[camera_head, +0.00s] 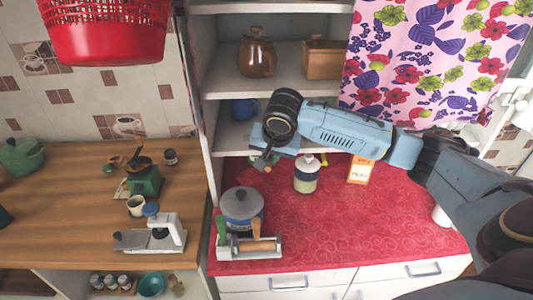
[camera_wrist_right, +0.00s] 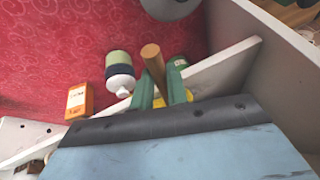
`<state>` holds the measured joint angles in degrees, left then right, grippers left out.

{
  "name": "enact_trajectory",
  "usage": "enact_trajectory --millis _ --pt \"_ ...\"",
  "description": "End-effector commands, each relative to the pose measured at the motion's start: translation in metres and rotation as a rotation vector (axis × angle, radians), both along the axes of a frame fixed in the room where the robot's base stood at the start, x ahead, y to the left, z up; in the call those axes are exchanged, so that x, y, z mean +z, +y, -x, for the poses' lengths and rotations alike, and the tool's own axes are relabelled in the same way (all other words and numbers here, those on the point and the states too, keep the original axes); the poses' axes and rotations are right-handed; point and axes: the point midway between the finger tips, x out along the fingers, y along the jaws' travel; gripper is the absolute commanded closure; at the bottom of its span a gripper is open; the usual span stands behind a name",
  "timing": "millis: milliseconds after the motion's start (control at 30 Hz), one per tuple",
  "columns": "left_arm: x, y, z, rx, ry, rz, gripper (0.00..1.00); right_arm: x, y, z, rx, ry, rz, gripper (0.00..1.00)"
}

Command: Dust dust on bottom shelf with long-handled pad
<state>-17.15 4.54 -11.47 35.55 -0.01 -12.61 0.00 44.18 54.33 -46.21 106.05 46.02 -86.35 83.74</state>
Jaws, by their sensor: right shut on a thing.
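My right gripper (camera_head: 266,160) is at the front of the bottom shelf (camera_head: 230,140), above the red counter. In the right wrist view its green fingers (camera_wrist_right: 160,90) are shut on a wooden handle (camera_wrist_right: 152,58), which I take to be the long-handled pad's. The handle's round end points away from the palm; a small piece of it also shows below the gripper in the head view (camera_head: 267,168). The pad head is not clearly visible. The shelf's pale board (camera_wrist_right: 228,64) runs behind the fingers. I cannot make out dust on it. My left gripper is out of view.
A blue mug (camera_head: 243,108) stands on the bottom shelf, left of my arm. Below are a grey pot (camera_head: 242,207), a rack with handled tools (camera_head: 250,248), a green-labelled jar (camera_head: 306,178) and an orange box (camera_head: 361,170). A flowered curtain (camera_head: 425,60) hangs at right.

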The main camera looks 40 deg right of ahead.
Motion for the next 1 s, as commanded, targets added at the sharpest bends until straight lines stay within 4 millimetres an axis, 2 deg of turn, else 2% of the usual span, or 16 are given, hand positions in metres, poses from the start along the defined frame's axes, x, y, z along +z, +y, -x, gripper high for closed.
enact_trajectory --millis 200,567,1000 --pt "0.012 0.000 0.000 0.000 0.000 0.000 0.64 0.001 0.011 -0.006 0.002 0.002 -0.002 1.00" --pt "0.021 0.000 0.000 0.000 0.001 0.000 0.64 0.000 0.025 -0.014 0.002 0.001 -0.002 1.00" --pt "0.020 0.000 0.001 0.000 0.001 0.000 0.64 -0.001 0.039 -0.023 0.002 0.001 -0.002 1.00"
